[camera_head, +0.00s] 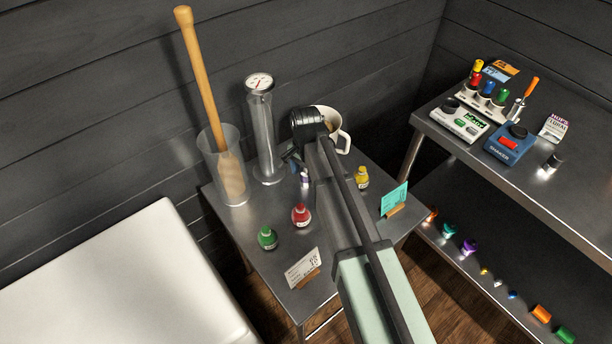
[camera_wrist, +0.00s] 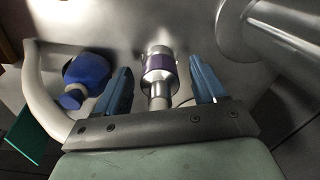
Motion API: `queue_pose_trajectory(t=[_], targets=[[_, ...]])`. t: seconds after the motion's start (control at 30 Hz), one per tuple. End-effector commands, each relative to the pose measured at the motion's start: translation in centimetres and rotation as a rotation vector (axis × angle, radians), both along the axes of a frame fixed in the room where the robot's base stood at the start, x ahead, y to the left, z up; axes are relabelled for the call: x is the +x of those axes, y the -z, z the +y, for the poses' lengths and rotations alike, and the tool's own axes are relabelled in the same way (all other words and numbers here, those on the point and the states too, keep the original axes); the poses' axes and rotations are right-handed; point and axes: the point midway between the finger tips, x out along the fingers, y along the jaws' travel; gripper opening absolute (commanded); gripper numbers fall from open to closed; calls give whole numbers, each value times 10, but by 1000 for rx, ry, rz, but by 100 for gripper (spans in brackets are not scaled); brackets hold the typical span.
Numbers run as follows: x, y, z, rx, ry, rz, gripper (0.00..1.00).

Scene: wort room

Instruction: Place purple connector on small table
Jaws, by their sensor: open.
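The purple connector (camera_wrist: 159,72) is a small silvery metal piece with a purple band. In the head view the purple connector (camera_head: 304,181) appears to stand on the small metal table (camera_head: 240,225), partly hidden near my arm. My gripper (camera_wrist: 162,88) is open, with its two blue fingers on either side of the connector and a gap to each. In the head view my gripper (camera_head: 294,160) is over the back middle of the small table, largely hidden by my own wrist.
A glass with a wooden paddle (camera_head: 228,178), a gauge cylinder (camera_head: 264,140) and a mug (camera_head: 343,135) stand close by.

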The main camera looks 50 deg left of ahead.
Motion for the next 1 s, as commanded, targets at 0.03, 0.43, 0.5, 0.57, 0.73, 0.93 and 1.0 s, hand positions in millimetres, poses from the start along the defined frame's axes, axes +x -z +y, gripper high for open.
queue_pose_trajectory(t=[0.03,0.43,0.5,0.57,0.73,0.93,1.0], targets=[[0,-9,0,1,0,-1,70],[0,-73,0,1,1,-1,70],[0,-81,0,1,1,-1,70],[0,-87,1,1,1,-1,70],[0,-98,0,0,1,0,70],[0,-101,0,0,1,0,70],[0,-101,0,0,1,0,70]])
